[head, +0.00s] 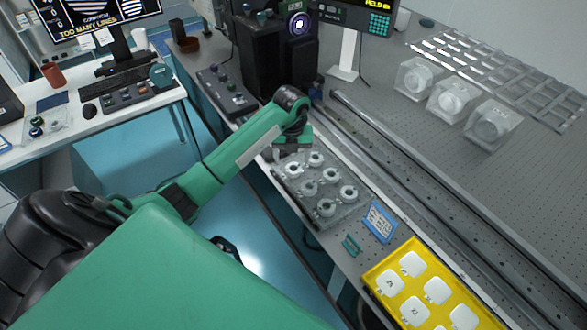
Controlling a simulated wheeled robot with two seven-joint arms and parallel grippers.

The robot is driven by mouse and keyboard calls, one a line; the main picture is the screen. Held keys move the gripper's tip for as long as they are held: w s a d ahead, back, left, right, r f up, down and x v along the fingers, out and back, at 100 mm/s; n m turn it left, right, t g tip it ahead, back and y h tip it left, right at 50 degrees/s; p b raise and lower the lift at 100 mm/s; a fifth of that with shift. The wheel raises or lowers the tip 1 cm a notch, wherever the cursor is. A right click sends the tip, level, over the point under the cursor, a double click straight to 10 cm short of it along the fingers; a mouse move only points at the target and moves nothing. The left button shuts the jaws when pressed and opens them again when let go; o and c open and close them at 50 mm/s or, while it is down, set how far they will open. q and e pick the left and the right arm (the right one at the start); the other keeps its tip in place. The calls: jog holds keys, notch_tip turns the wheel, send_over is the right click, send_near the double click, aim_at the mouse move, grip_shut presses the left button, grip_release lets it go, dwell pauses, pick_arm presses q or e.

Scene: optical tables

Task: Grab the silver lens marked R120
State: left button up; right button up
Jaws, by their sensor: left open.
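A clear tray (338,215) on the optical table holds several round, silver-white lenses, such as one lens (316,158) at its far end and one (326,208) at its near end. Their markings are too small to read, so I cannot tell which is R120. My left gripper (281,155) is at the tray's far left corner, pointing down, close to the lens (293,169) there. It is open, and I see nothing held in it. Its fingertips are partly hidden by the wrist, and contact with the tray cannot be told. My right gripper is not in view.
A yellow tray (371,273) with white labelled pieces lies near front right, beside a blue card (380,221) and a small teal item (351,246). A long rail (400,157) runs behind the lens tray. Clear boxes (488,126) stand beyond. A black instrument (268,55) stands at the back.

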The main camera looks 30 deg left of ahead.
aim_at(293, 168)
pick_arm(q)
jog(key=f, duration=0.4)
jog(key=shift+w+d+p, duration=0.1)
jog(key=shift+d+p, duration=0.1)
jog(key=shift+p, duration=0.2)
jog(key=c, duration=1.1)
